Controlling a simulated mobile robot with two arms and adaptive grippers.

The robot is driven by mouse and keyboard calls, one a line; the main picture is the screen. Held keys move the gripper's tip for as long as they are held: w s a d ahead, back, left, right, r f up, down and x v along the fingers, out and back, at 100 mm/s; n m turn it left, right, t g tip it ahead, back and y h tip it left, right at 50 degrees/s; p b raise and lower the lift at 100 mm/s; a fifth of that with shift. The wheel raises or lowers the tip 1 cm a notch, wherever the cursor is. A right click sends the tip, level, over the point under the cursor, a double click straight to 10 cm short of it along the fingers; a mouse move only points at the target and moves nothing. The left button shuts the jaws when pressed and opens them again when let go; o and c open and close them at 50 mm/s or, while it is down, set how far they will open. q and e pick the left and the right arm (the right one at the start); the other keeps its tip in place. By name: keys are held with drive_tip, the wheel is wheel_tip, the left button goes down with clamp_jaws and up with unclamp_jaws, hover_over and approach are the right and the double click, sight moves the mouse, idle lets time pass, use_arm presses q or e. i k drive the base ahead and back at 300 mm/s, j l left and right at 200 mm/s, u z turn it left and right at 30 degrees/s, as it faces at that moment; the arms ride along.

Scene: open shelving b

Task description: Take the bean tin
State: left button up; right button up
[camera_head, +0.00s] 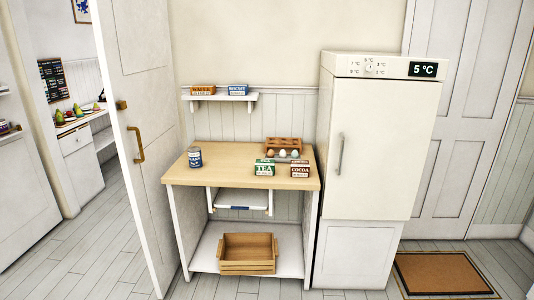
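A small blue tin (195,157) with a pale label stands upright on the left part of the wooden worktop (225,171). It is the only tin I can make out on this worktop, and its label is too small to read with certainty. Nothing touches it, and there is bare wood around it. Neither of my grippers is in view.
A green tea box (264,168), a red cocoa box (300,169) and an egg rack (283,148) occupy the worktop's right side. A wall shelf (219,97) holds two boxes. A wooden crate (247,254) sits below. A fridge (375,150) stands right, an open door (140,120) left.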

sight(195, 152)
drive_tip(key=i, duration=0.95)
drive_tip(key=i+l+u, duration=0.15)
drive_tip(key=i, duration=0.8)
